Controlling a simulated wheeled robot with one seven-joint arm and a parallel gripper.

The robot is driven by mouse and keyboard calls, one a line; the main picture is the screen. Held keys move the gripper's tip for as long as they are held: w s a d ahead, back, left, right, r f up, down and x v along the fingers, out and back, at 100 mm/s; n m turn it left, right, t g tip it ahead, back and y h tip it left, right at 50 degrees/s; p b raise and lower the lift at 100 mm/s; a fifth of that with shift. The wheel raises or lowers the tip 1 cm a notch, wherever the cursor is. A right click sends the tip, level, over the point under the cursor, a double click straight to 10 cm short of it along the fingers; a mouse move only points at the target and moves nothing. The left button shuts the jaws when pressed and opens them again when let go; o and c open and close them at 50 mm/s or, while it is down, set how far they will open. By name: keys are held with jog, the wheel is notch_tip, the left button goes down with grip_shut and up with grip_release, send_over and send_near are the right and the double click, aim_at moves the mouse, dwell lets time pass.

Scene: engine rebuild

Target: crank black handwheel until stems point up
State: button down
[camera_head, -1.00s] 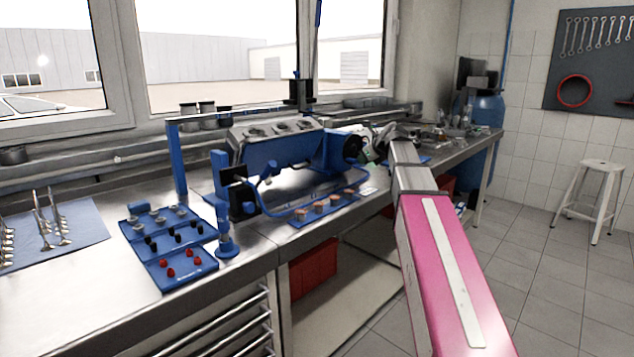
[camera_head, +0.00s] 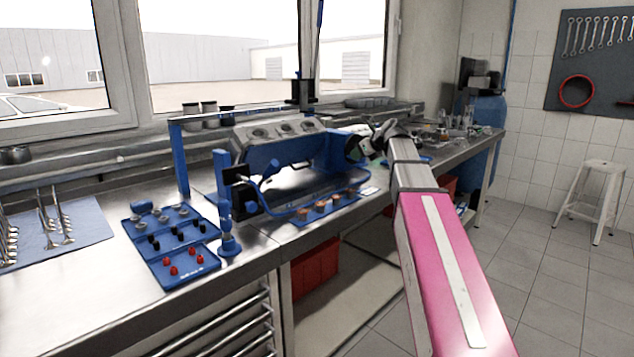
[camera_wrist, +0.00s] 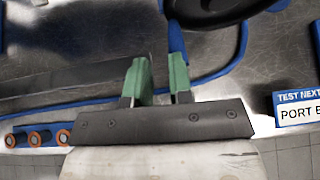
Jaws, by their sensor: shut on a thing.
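The black handwheel (camera_head: 353,148) sits at the right end of a blue stand (camera_head: 333,150) that carries a grey engine head (camera_head: 278,134). The head is tilted, with round openings along its upper face. My gripper (camera_head: 369,147) is at the handwheel's right side. In the wrist view, the handwheel (camera_wrist: 208,8) is a dark disc at the top edge. My gripper's green fingers (camera_wrist: 160,70) are just below it, with a narrow gap between them. They are shut on part of the handwheel, but the grip point is hard to see. I cannot make out any stems on the head.
A blue tray (camera_head: 205,262) with red and black parts lies at the left front. Valves (camera_head: 60,225) lie on a blue cloth (camera_head: 90,240) farther left. A blue strip with copper-coloured rings (camera_head: 322,212) lies before the stand. The bench front is partly clear.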

jog(key=shift+w+a+r+y, duration=0.25)
jog(key=shift+w+a+r, duration=0.05)
jog(key=shift+a+r, duration=0.25)
jog(key=shift+w+a+r+y, duration=0.25)
jog(key=shift+w+a+r, duration=0.05)
jog(key=shift+a+r, duration=0.2)
jog(key=shift+w+r, duration=0.1)
jog(key=shift+r, duration=0.85)
jog(key=shift+w+d+r, duration=0.1)
jog(key=shift+s+r, duration=0.1)
jog(key=shift+s, duration=0.15)
